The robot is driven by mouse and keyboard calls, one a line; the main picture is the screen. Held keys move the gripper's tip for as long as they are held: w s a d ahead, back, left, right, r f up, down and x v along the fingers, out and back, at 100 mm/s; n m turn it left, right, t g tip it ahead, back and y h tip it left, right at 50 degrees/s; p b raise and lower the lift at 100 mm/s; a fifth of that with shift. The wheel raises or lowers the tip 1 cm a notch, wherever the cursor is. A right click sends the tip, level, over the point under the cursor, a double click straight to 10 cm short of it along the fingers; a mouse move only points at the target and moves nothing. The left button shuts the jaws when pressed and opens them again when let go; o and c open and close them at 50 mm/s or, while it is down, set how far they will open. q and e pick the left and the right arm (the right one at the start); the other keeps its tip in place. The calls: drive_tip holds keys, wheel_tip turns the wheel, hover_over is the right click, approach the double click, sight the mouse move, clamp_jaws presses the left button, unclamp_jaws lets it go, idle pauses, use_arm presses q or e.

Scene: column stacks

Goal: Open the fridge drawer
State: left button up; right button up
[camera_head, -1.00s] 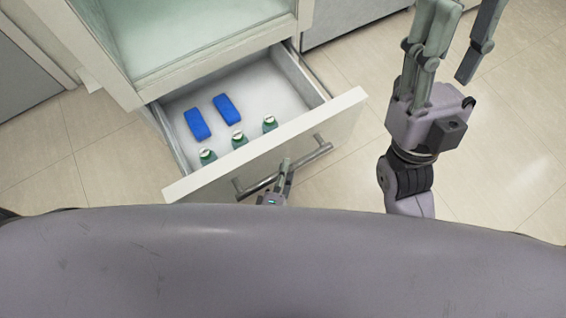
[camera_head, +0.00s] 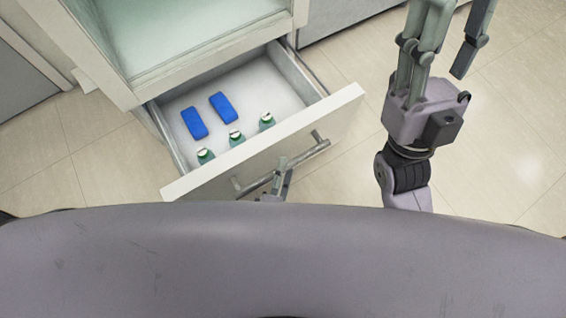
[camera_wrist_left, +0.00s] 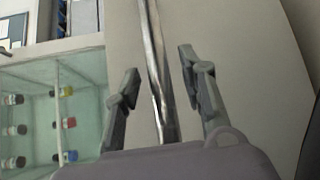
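The fridge drawer (camera_head: 250,142) is pulled well out below the white fridge cabinet (camera_head: 205,58). Its front carries a metal bar handle (camera_head: 316,150). My left gripper (camera_head: 281,168) is at the handle, with its palm mostly hidden behind my own body. In the left wrist view, the handle bar (camera_wrist_left: 156,75) passes between the two spread fingers (camera_wrist_left: 162,90), with a visible gap on each side. My right gripper (camera_head: 448,45) is off to the right above the floor, fingers apart and empty, its tips partly cut off by the frame.
In the drawer are two blue blocks (camera_head: 194,123) and three green bottles (camera_head: 235,138) with pale caps. The wrist view shows fridge shelves (camera_wrist_left: 55,110) with several small capped bottles. Tiled floor (camera_head: 500,150) is clear at right; a grey cabinet (camera_head: 340,15) stands behind.

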use_arm(q)
drive_tip(key=v, duration=1)
drive_tip(key=shift+s, duration=0.4)
drive_tip(key=shift+a, duration=0.15)
